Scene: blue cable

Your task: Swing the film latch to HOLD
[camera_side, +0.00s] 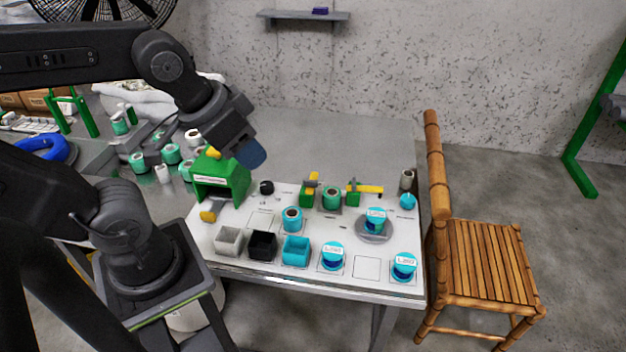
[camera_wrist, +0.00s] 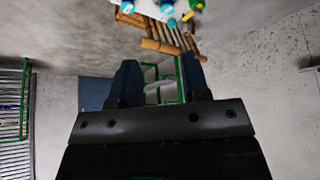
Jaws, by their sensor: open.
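My gripper (camera_side: 251,155) hangs in the air above the back left of the white work board, close to the green labelled box. In the wrist view its two dark blue fingers (camera_wrist: 160,78) stand apart with nothing between them. Two green fixtures with yellow parts stand along the back of the board: one with an upright yellow part (camera_side: 311,188) and one with a yellow lever (camera_side: 366,188) lying flat and pointing right. I cannot tell which is the film latch, and no HOLD marking is readable. My gripper is apart from both, to their left.
The green box (camera_side: 221,178) with yellow knobs stands below my gripper. Teal spools (camera_side: 331,198), small square cups (camera_side: 262,246) and labelled teal pieces (camera_side: 332,256) are on the white board (camera_side: 366,268). A wooden chair (camera_side: 485,260) stands right. The grey table behind the board is clear.

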